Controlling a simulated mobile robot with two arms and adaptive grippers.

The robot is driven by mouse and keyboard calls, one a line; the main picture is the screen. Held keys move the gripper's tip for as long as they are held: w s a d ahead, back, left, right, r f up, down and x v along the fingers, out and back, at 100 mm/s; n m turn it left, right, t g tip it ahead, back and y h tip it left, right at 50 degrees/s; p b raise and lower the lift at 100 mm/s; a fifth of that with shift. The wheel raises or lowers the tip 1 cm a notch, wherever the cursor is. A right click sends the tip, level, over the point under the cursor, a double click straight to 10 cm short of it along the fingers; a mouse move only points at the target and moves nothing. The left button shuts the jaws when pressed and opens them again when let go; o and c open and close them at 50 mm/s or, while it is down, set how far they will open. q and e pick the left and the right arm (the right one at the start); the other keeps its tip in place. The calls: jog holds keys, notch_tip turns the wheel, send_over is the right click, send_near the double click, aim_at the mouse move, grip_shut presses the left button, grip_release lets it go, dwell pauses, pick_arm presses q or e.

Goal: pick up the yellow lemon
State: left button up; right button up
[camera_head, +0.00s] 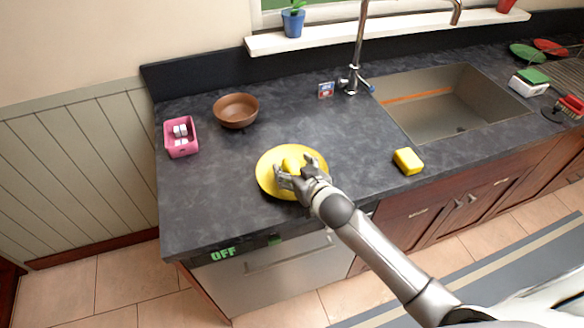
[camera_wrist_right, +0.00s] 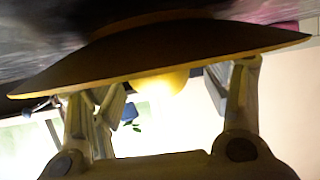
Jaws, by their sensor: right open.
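The yellow lemon (camera_head: 291,165) lies on a yellow plate (camera_head: 266,181) near the front of the dark counter. My right gripper (camera_head: 297,173) is over the plate, with its fingers spread beside the lemon. In the right wrist view, which looks upside down, the lemon (camera_wrist_right: 162,83) shows between the two open fingers (camera_wrist_right: 160,98), below the dark plate (camera_wrist_right: 60,75). The fingers hide part of the lemon, and I cannot tell whether they touch it or the plate. My left gripper is not in view.
A brown bowl (camera_head: 236,111) and a pink container (camera_head: 181,137) with small white items stand behind left. A yellow sponge (camera_head: 408,161) lies right of the plate, before the sink (camera_head: 432,105) and faucet (camera_head: 357,60). Counter around the plate is clear.

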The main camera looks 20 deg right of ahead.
jog(key=c, duration=0.9)
jog(key=shift+c, duration=0.9)
jog(key=shift+r, duration=0.15)
